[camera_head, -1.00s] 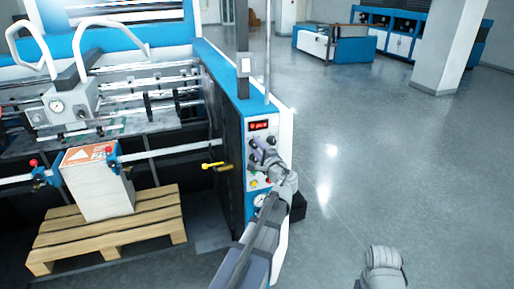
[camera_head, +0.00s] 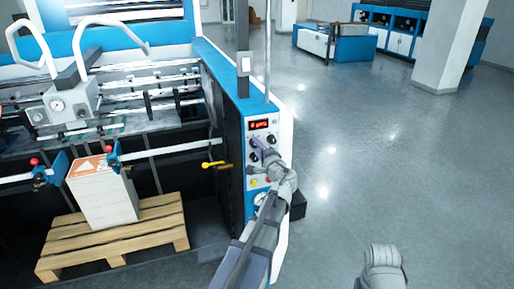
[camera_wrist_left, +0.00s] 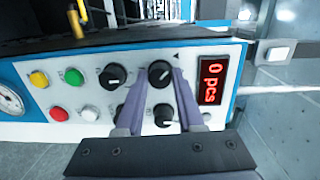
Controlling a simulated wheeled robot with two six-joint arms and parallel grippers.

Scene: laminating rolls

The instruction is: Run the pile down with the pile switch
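The control panel (camera_head: 262,150) is on the end of the blue and white machine, with a red display. In the left wrist view the display (camera_wrist_left: 211,80) reads "0 pcs". My left gripper (camera_head: 260,146) is at the panel. In the wrist view its fingers (camera_wrist_left: 161,76) close on both sides of a black rotary knob (camera_wrist_left: 160,71); this seems to be the pile switch, its label unreadable. The pile (camera_head: 105,200) is a white stack with an orange-marked top, standing on a wooden pallet (camera_head: 150,238) inside the machine.
Other black knobs (camera_wrist_left: 112,76), coloured buttons (camera_wrist_left: 39,79) and a gauge (camera_wrist_left: 10,103) sit close around the left fingers. A yellow handle (camera_head: 213,165) sticks out beside the panel. The floor to the right is open; a pillar (camera_head: 437,50) stands farther back.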

